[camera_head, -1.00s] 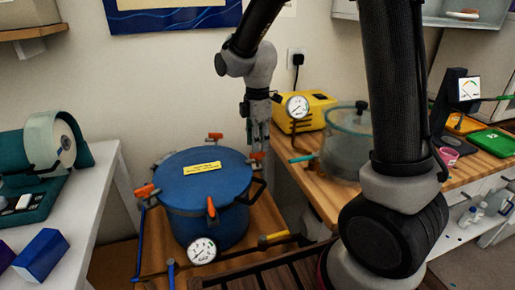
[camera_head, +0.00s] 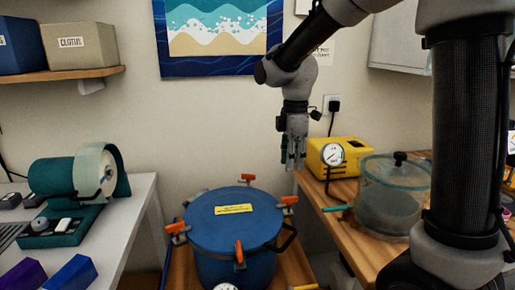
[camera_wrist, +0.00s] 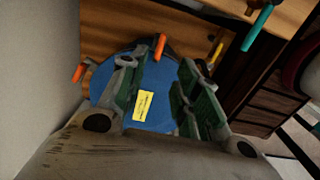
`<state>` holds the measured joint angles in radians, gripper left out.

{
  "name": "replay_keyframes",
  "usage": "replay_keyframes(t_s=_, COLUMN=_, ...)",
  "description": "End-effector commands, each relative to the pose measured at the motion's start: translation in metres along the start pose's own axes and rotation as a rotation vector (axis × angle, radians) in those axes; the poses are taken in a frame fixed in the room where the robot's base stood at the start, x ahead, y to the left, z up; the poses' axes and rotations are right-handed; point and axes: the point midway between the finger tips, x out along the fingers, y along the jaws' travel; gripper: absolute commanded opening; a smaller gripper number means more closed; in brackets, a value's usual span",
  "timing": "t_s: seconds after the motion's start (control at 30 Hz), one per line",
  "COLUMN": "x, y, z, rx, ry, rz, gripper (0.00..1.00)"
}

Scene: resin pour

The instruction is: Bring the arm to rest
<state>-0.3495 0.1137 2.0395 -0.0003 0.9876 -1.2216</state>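My gripper (camera_head: 293,155) hangs pointing down at the end of my arm, above and just behind the right side of a blue lidded pot (camera_head: 236,222). In the wrist view my gripper's two green-padded fingers (camera_wrist: 162,92) stand apart with nothing between them. The pot's blue lid (camera_wrist: 120,82), with its yellow label (camera_wrist: 144,106), shows below and beyond the fingers. The lid's orange-handled clamps (camera_head: 239,252) sit around its rim. The gripper is apart from the pot.
A wooden bench (camera_head: 318,196) at the right carries a yellow pump (camera_head: 343,152) with a gauge (camera_head: 333,153) and a clear lidded chamber (camera_head: 391,200). A white table (camera_head: 131,222) at the left holds a green grinder-like machine (camera_head: 66,176). A wall shelf (camera_head: 60,78) holds bins.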

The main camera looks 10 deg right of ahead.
Motion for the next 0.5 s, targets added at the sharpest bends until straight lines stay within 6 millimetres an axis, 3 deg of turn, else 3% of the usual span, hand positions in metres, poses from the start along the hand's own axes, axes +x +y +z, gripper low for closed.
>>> replay_keyframes(t_s=0.23, x=0.009, y=-0.010, z=0.004, rx=0.309, ry=-0.012, rz=-0.023, gripper=0.32)
replay_keyframes(t_s=0.33, x=0.013, y=-0.030, z=0.012, rx=0.501, ry=-0.024, rz=-0.036, gripper=0.32)
replay_keyframes(t_s=0.5, x=-0.003, y=-0.075, z=0.044, rx=0.864, ry=-0.005, rz=-0.007, gripper=0.32)
